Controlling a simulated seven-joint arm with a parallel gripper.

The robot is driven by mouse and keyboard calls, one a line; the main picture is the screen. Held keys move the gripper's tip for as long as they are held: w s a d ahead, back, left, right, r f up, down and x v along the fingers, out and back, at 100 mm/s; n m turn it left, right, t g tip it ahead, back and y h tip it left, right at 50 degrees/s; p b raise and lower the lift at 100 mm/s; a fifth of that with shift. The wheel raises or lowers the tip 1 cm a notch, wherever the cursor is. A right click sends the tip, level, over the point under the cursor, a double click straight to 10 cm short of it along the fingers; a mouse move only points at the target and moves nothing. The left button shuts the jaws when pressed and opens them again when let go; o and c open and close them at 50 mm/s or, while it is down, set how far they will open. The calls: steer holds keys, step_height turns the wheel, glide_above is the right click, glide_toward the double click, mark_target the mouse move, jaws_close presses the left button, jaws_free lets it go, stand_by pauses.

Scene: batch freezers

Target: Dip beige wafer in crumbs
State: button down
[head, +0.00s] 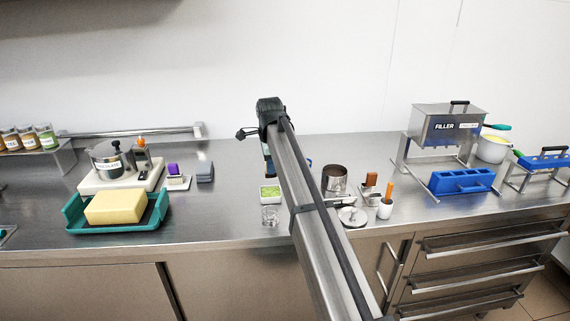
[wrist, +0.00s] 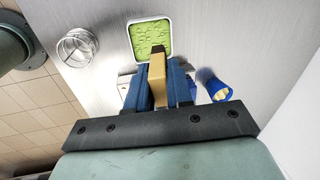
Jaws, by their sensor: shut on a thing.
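My gripper (wrist: 159,82) has two blue fingers, shut on the beige wafer (wrist: 157,70), which sticks out past the fingertips. The wafer's end looks darker brown than the rest. The green crumbs (wrist: 150,36) fill a square white tray (wrist: 134,52) in the wrist view. The wafer's end overlaps the tray's near edge there; I cannot tell whether it touches the crumbs. In the head view the crumbs (head: 270,191) lie just left of my arm. My gripper (head: 267,165) is partly hidden behind the arm there, and the wafer cannot be made out.
A clear glass (head: 269,215) stands in front of the crumbs. A blue cup (wrist: 218,88) is right of my fingers in the wrist view.

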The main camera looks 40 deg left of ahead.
steer(key=shift+a+f, duration=0.1)
steer(key=shift+f, duration=3.7)
steer(key=shift+r, duration=0.15)
steer(key=shift+r, duration=2.7)
steer(key=w+d+f+n, duration=0.2)
steer(key=w+d+f, duration=0.1)
steer(key=d, duration=1.4)
steer(key=w+d+f+n+g, duration=0.1)
steer(key=w+d+f+n, duration=0.15)
steer(key=d, duration=1.35)
steer(key=w+d+f+n, duration=0.2)
steer(key=w+d+f, duration=0.1)
steer(key=d, duration=1.4)
steer(key=s+d+f, duration=0.1)
steer(key=d+f, duration=0.1)
steer(key=d, duration=1)
steer(key=s+d+f+n, duration=0.1)
steer(key=s+d+f, duration=0.1)
steer(key=d, duration=1.1)
steer(key=shift+f+y, duration=0.3)
steer(key=shift+f, duration=0.4)
